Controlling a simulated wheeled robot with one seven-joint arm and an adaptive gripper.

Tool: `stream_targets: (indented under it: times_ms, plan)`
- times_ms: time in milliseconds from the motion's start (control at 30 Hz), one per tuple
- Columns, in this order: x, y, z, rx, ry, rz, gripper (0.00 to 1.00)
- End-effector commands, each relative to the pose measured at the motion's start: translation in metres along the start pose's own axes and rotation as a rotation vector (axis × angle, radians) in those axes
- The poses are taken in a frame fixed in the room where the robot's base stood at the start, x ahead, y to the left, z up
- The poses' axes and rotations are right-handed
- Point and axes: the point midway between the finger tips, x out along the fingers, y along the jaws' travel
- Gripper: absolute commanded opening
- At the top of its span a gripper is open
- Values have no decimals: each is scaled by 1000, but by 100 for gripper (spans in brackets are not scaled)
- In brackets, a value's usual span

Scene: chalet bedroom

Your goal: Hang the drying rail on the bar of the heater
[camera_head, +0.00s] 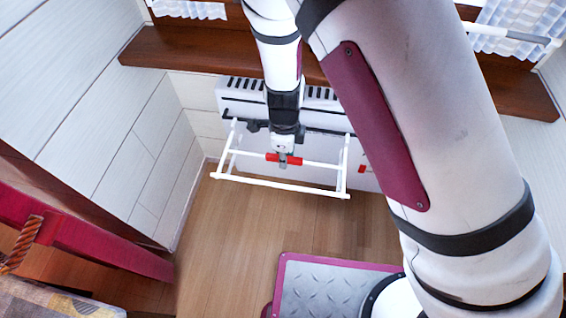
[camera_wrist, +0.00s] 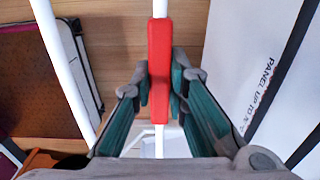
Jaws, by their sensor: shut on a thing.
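The drying rail (camera_head: 280,186) is a white rod frame with a red grip (camera_wrist: 160,60) on its middle rod. My gripper (camera_head: 284,160) is shut on the red grip and holds the rail roughly level above the floor, in front of the heater. The heater (camera_head: 240,100) is a white panel with dark slots on top, low on the wall under the sill. A dark bar (camera_wrist: 283,65) runs along its front in the wrist view. In the head view, my arm and the rail hide part of it. I cannot tell whether the rail's ends touch the bar.
A brown wooden sill (camera_head: 180,50) juts out above the heater. White panelled wall (camera_head: 80,75) stands at the left. A red and wooden piece of furniture (camera_head: 100,245) is at the lower left. The wooden floor (camera_head: 225,225) below the rail is clear.

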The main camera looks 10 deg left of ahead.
Motion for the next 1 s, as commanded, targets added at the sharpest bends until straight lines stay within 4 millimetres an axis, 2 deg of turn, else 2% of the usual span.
stream_targets:
  times_ms: [600, 1000]
  plan:
    - [0, -46, 0, 1, -1, -3, 0]
    - [21, -45, 0, 0, -1, 0, 0]
